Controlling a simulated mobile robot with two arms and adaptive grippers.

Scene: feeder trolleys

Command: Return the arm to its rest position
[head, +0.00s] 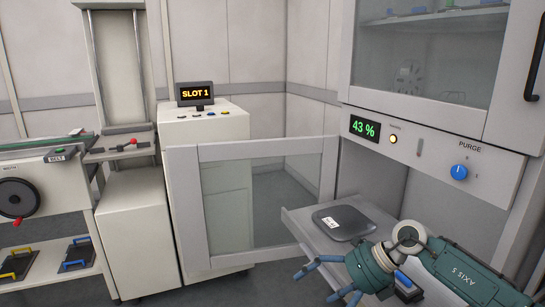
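My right arm comes in at the lower right, and its green wrist and joint housing fill that corner. My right gripper (320,283) points left and down, with its blue fingers spread apart and nothing visible between them. It is in front of a pale pull-out shelf (300,226), near its front edge. A dark flat tray (361,222) with a white label lies on the shelf, apart from the fingers. My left arm and gripper are not in the head view.
A glazed door (182,208) stands open left of the shelf. Above are a panel with a green "43 %" display (364,129), a blue purge knob (459,172) and a glass-fronted cupboard (430,50). A "SLOT 1" cabinet (222,135) and belt trolley (40,165) stand left.

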